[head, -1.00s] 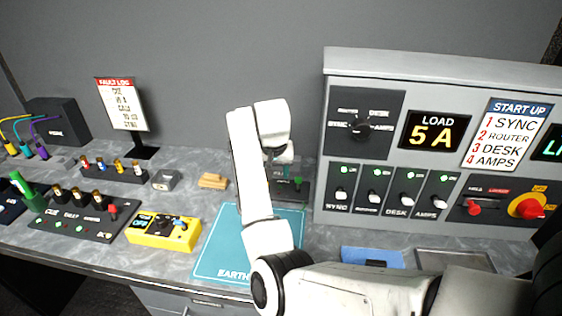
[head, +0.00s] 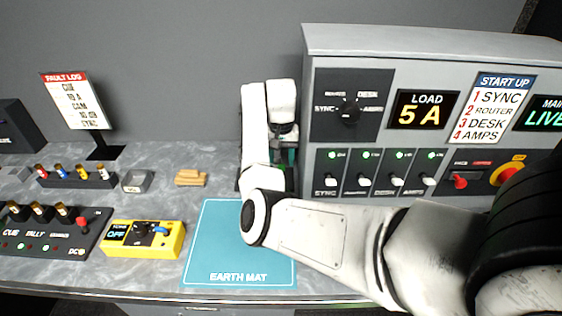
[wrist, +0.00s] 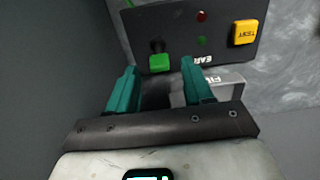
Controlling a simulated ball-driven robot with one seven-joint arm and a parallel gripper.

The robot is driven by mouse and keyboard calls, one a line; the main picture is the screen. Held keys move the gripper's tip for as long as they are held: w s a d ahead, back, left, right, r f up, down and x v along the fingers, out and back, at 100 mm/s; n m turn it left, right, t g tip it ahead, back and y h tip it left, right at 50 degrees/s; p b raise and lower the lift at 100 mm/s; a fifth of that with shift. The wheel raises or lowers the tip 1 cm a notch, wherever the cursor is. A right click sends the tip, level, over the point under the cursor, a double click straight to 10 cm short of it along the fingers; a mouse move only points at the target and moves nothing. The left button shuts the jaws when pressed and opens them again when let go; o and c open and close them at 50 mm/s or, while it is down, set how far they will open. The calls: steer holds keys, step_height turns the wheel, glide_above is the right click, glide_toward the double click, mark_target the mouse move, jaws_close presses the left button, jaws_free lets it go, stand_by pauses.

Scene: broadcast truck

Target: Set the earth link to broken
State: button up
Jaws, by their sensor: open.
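In the wrist view the earth link box (wrist: 210,35) is a dark panel with part of the lettering "EAR", a green-capped lever (wrist: 159,62), a dark red lamp (wrist: 202,16), a faint green lamp and a yellow TEST button (wrist: 243,32). My gripper (wrist: 160,68) is open, its two teal fingers apart. The green cap shows between and just beyond the fingertips; I cannot tell whether they touch it. In the head view my gripper (head: 288,157) is behind my arm, which hides most of the box.
A teal earth mat (head: 215,240) lies in front of the box. The grey rack (head: 312,80) with switches stands close on the right. Wooden blocks (head: 190,178) and a yellow tester (head: 115,240) sit to the left. A grey object lies below the fingers in the wrist view.

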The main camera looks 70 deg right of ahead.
steer(key=shift+f, duration=0.9)
jaws_close()
